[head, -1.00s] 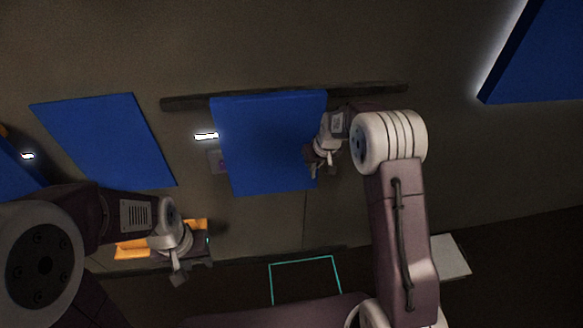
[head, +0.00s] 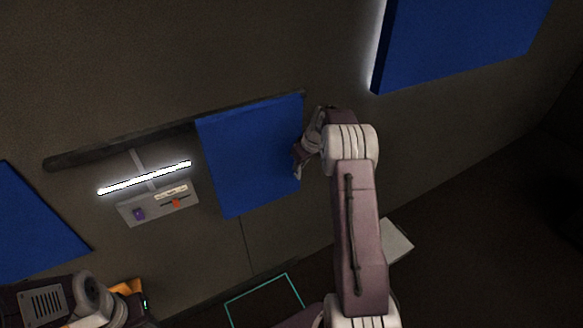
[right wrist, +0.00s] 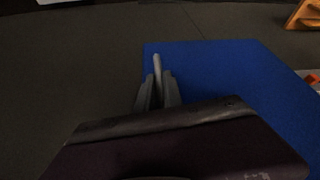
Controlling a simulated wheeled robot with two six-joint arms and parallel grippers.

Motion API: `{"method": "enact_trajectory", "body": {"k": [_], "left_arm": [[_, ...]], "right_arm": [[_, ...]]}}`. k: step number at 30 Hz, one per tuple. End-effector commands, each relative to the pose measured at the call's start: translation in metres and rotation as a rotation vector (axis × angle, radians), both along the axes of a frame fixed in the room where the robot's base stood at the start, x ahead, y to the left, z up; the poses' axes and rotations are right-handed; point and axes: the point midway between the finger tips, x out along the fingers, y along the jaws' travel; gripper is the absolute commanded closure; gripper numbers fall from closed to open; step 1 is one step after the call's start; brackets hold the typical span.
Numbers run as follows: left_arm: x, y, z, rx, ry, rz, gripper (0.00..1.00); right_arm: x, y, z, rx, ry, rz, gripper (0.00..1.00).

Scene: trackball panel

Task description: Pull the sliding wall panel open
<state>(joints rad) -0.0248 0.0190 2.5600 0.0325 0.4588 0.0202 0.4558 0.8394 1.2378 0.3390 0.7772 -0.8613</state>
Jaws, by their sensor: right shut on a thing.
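The blue sliding wall panel (head: 248,160) hangs below a dark rail (head: 110,151), at the rail's right end in the head view. My right gripper (head: 298,168) is at the panel's right edge and shut on it. In the right wrist view its fingers (right wrist: 158,82) close at the near edge of the blue panel (right wrist: 225,80). Left of the panel, a grey control plate (head: 158,204) with a purple ball and a red-orange slider is uncovered. My left gripper (head: 105,312) shows only partly at the bottom left; its fingertips are cut off.
A lit strip (head: 145,178) is above the control plate. Another blue panel (head: 35,225) is at the left, and one (head: 455,40) at the upper right. An orange object (head: 127,287) is beside my left wrist. A teal outline (head: 265,302) marks the floor.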

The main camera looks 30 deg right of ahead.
Motion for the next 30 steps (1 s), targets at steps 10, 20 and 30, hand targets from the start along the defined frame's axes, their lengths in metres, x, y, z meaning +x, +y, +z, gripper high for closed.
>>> {"method": "enact_trajectory", "body": {"k": [10, 20, 30], "left_arm": [[0.000, 0.000, 0.000, 0.000, 0.000, 0.000, 0.64], [0.000, 0.000, 0.000, 0.000, 0.000, 0.000, 0.64], [0.000, 0.000, -0.009, 0.000, 0.000, 0.000, 0.64]], "right_arm": [[0.001, -0.002, 0.001, -0.001, -0.003, -0.002, 1.00], [0.001, -0.002, 0.000, 0.000, -0.002, -0.001, 0.67], [-0.015, -0.006, 0.038, -0.002, -0.006, -0.002, 0.67]]}}
